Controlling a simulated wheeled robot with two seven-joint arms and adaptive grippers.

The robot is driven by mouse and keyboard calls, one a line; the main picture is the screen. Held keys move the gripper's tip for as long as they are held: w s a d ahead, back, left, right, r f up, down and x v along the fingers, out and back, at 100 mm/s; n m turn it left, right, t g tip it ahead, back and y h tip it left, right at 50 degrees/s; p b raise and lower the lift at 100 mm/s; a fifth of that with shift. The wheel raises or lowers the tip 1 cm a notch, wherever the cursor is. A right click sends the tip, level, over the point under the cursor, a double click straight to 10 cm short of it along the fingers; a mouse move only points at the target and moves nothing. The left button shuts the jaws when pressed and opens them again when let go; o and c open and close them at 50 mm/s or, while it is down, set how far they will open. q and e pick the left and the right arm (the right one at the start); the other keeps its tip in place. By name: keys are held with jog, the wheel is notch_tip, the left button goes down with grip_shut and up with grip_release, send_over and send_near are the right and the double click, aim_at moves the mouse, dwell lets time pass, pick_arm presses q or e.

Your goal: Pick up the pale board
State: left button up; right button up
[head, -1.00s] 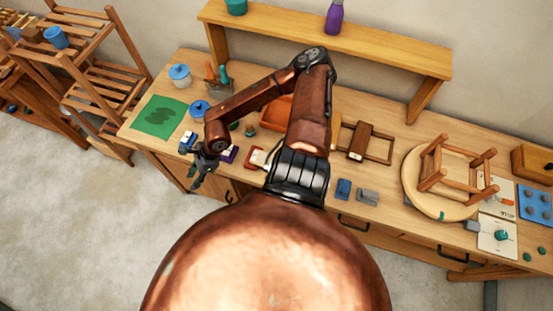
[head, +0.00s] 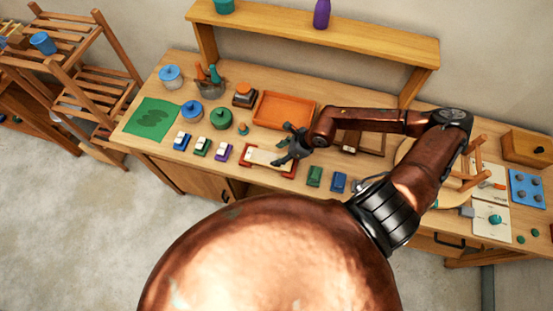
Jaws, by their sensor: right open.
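The pale board (head: 262,157) is a short, light, flat piece near the front edge of the workbench. It lies across a dark red holder (head: 289,172) that shows at its ends. My right gripper (head: 279,152) is open at the right part of the board, above or close to it. I cannot tell whether the fingers touch it. The gripper covers a little of the board's right part. My left gripper is not in view.
An orange tray (head: 284,109) lies behind the board. Small blocks, one purple (head: 222,152), stand to its left; a green block (head: 314,176) and a blue block (head: 338,182) stand to its right. A raised shelf (head: 320,40) runs along the back.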

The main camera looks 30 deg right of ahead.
aim_at(269, 158)
jog(key=o, duration=0.3)
jog(key=shift+x, duration=0.95)
jog(key=shift+o, duration=0.8)
jog(key=p+x, duration=0.1)
jog(key=x, duration=0.3)
jog(key=shift+w+f, duration=0.1)
jog(key=shift+f, duration=0.05)
jog(key=shift+w+f, duration=0.1)
jog(key=shift+f, duration=0.15)
jog(key=shift+c, duration=0.4)
jog(key=c, duration=1.3)
